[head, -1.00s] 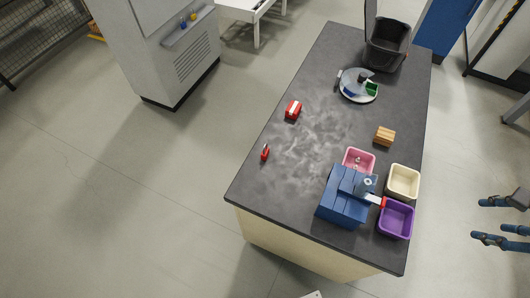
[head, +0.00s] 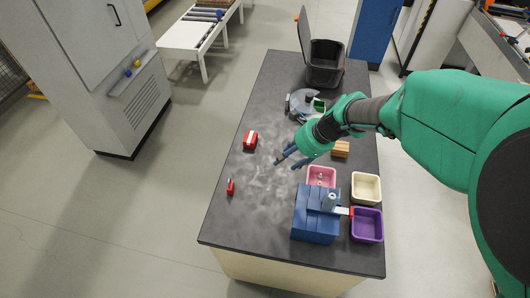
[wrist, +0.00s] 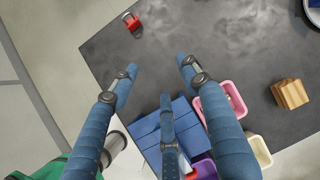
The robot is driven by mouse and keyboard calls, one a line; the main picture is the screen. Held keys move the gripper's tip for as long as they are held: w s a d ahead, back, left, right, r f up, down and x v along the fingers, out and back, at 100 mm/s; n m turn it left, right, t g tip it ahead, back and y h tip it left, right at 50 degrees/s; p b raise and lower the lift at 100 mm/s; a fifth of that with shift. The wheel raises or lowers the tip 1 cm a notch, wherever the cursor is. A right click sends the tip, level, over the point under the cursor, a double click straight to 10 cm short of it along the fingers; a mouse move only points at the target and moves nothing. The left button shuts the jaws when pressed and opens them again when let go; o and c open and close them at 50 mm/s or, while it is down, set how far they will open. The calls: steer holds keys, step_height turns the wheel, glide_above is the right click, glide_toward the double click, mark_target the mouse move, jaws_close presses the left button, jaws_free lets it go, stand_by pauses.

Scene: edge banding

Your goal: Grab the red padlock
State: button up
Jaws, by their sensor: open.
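The red padlock (head: 230,187) is a small red thing on the dark tabletop, close to the table's left edge. It also shows at the top of the wrist view (wrist: 131,21), beyond the fingertips. My gripper (head: 287,161) has blue fingers. It hangs over the middle of the table, to the right of the padlock and apart from it. In the wrist view, the fingers (wrist: 157,72) are spread and nothing is between them.
A red box with a white band (head: 250,140) lies farther back. A blue block-like case (head: 312,222), pink bin (head: 321,175), cream bin (head: 366,187) and purple bin (head: 367,226) crowd the near right. Wooden blocks (head: 341,149) and a black bin (head: 325,66) stand behind. The table around the padlock is clear.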

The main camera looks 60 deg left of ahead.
steer(key=s+a+f+m+g, duration=0.1)
steer(key=s+a+f, duration=0.8)
steer(key=s+f, duration=0.1)
steer(key=shift+s+a+f+m+h, duration=0.15)
steer(key=shift+s+f+m+h, duration=0.2)
steer(key=shift+s, duration=0.25)
glide_above(231, 186)
steer(key=w+d, duration=0.2)
steer(key=shift+w+f, duration=0.1)
steer(key=shift+f, duration=3.45)
steer(key=shift+b, duration=0.3)
steer(key=shift+b+x, duration=0.35)
steer(key=shift+x, duration=2.4)
steer(key=shift+r, duration=0.1)
steer(key=shift+c, duration=0.3)
jaws_close()
